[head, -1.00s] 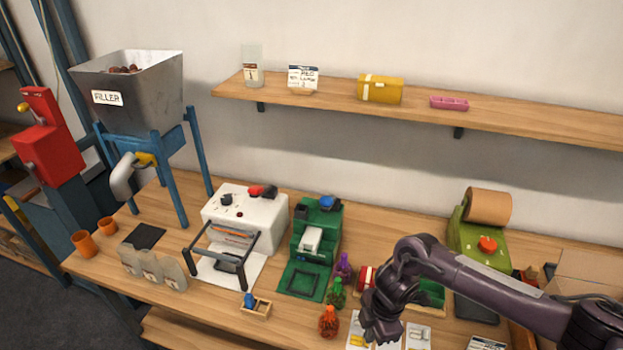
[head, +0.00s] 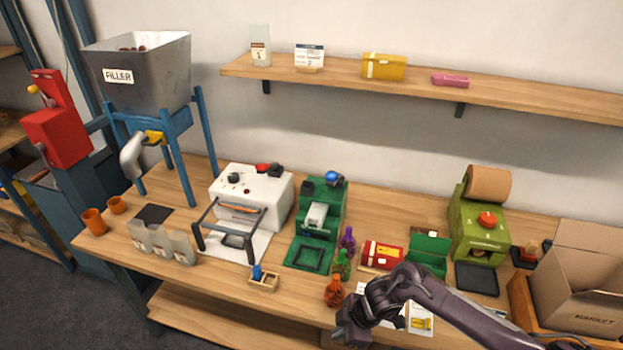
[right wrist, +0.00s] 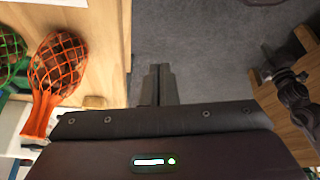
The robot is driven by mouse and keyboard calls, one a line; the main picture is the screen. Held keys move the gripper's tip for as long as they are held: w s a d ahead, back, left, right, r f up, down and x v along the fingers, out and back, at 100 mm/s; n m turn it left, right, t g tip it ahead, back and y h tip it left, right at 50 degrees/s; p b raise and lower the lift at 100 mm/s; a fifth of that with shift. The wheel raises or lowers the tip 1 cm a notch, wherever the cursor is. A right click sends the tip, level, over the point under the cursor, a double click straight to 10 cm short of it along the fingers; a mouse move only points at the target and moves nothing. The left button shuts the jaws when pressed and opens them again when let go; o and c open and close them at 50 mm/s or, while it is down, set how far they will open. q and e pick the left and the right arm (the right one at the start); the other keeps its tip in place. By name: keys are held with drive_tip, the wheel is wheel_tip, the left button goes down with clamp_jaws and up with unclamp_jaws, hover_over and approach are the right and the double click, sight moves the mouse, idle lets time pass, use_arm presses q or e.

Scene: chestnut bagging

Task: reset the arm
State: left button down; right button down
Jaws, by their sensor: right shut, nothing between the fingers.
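My right arm comes in from the lower right of the head view. Its gripper (head: 350,334) is at the front edge of the bench, low in the picture. In the right wrist view the two fingers (right wrist: 158,85) are together with nothing between them, over the grey floor. An orange net bag (right wrist: 58,70) of chestnuts lies on the bench left of the fingers, apart from them; it also shows in the head view (head: 334,291). My left gripper is in neither view.
The filler hopper (head: 140,85) stands at left. A shelf (head: 430,89) runs along the wall.

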wheel_tip(320, 180, down, 12)
drive_tip(key=s+a+m+t+y+b, duration=0.1)
drive_tip(key=s+m+t+b, duration=0.15)
drive_tip(key=m, duration=0.25)
drive_tip(key=s+d+f+m+h+b, duration=0.1)
drive_tip(key=s+d+f+m+b, duration=0.2)
drive_tip(key=f, duration=0.5)
drive_tip(key=s+d+f+m+b, duration=0.1)
drive_tip(key=s+d+f+m, duration=0.2)
drive_tip(key=f, duration=0.4)
drive_tip(key=s+d+f+m+h+b, duration=0.1)
drive_tip(key=s+d+f, duration=0.2)
drive_tip(key=s, duration=0.6)
drive_tip(key=s+d+f+m+g+h+b, duration=0.1)
drive_tip(key=s+d+f, duration=0.3)
drive_tip(key=s, duration=0.6)
drive_tip(key=s+d+f+m+g+h+b, duration=0.1)
drive_tip(key=s+d+f+m+h, duration=0.1)
drive_tip(key=s+f, duration=0.5)
drive_tip(key=s+d+h, duration=0.1)
drive_tip(key=s+d, duration=0.1)
drive_tip(key=s, duration=0.1)
drive_tip(key=shift+s, duration=0.15)
